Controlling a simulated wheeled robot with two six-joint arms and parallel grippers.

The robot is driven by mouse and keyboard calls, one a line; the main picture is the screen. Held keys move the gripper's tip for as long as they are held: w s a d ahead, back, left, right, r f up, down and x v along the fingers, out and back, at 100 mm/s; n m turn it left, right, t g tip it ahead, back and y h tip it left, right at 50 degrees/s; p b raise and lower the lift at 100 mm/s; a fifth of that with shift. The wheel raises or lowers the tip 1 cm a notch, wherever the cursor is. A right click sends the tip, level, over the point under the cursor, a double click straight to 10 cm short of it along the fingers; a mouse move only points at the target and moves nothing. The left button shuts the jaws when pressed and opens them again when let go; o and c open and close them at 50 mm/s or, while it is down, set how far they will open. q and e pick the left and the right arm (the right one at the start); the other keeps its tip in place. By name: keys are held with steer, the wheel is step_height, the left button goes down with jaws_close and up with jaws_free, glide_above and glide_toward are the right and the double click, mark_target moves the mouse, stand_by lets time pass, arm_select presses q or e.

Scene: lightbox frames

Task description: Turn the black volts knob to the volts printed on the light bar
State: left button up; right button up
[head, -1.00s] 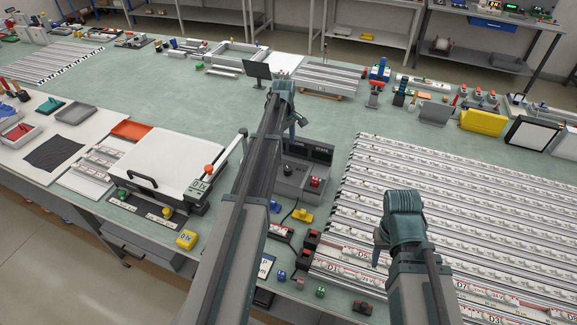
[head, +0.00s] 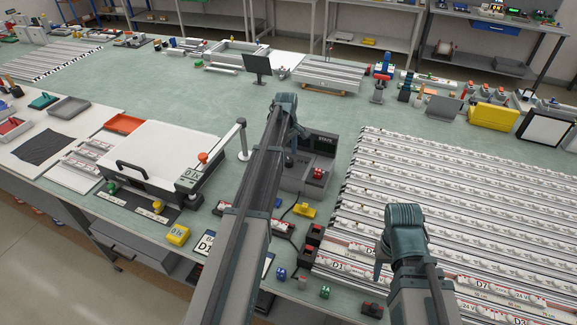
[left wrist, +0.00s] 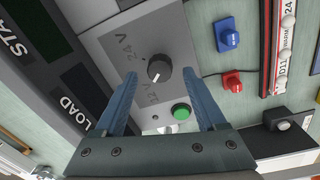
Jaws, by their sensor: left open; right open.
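The black volts knob (left wrist: 158,69) is on a grey panel in the left wrist view, between "24 V" and "12 V" markings. Its white pointer mark faces the 12 V side. My left gripper (left wrist: 160,78) is open, its blue fingers on either side of the knob, with no clear contact. In the head view this gripper (head: 298,132) is over the dark-screened test box (head: 322,145), and the knob is hidden. A light bar (left wrist: 285,42) at the wrist view's right edge reads "D11", "WARM" and "24". My right gripper (head: 380,262) hangs over the light bar rows.
A green button (left wrist: 181,112) sits beside the knob. Blue (left wrist: 227,35) and red (left wrist: 232,82) connectors lie beside the box. Rows of light bars (head: 450,215) fill the right of the table. A white-lidded press (head: 150,155) stands at left.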

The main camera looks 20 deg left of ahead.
arm_select(q)
step_height(320, 180, down, 2)
steer(key=shift+f+b, duration=0.1)
steer(key=shift+b, duration=0.5)
jaws_close()
